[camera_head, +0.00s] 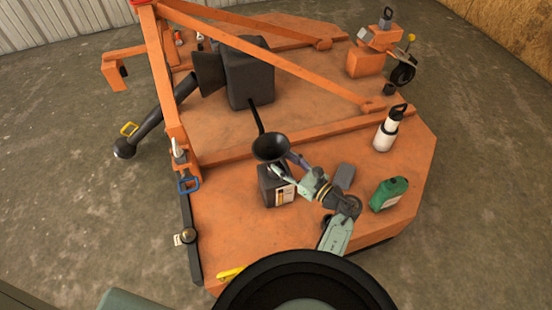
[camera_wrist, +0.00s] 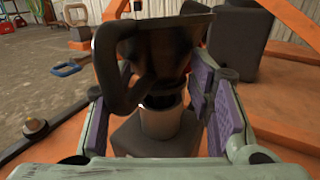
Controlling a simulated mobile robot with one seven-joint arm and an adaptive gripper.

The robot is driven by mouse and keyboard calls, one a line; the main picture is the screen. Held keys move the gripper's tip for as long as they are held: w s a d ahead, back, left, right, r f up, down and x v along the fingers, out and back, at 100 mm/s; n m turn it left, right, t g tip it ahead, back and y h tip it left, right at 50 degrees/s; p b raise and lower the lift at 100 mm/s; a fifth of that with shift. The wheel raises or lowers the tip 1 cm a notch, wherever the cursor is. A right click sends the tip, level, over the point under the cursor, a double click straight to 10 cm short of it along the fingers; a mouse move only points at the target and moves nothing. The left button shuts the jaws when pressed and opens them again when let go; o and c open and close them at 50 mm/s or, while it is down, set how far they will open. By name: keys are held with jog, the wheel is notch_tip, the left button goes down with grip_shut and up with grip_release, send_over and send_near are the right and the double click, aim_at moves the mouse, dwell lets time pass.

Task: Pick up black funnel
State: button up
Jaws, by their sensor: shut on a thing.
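The black funnel (camera_head: 270,145) is upright, mouth up, directly over a dark jug (camera_head: 270,190) with a pale label on the orange deck. My gripper (camera_head: 285,165) reaches it from the lower right and is shut on it. In the wrist view the funnel (camera_wrist: 155,45) fills the upper middle between the purple-padded fingers (camera_wrist: 165,75), its loop handle at the left. Its lower end overlaps a greyish neck (camera_wrist: 162,122) above the dark jug body. I cannot tell whether the spout is in the jug or just above it.
A green bottle (camera_head: 389,194) and a white bottle with a black top (camera_head: 386,133) stand to the right. A grey block (camera_head: 344,176) lies beside my wrist. An orange beam (camera_head: 290,138) crosses the deck behind the funnel. A yellow object (camera_head: 229,273) lies at the near edge.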

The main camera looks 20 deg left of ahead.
jog(key=shift+a, duration=0.1)
grip_shut()
jog(key=shift+r, duration=0.15)
dwell(0.5)
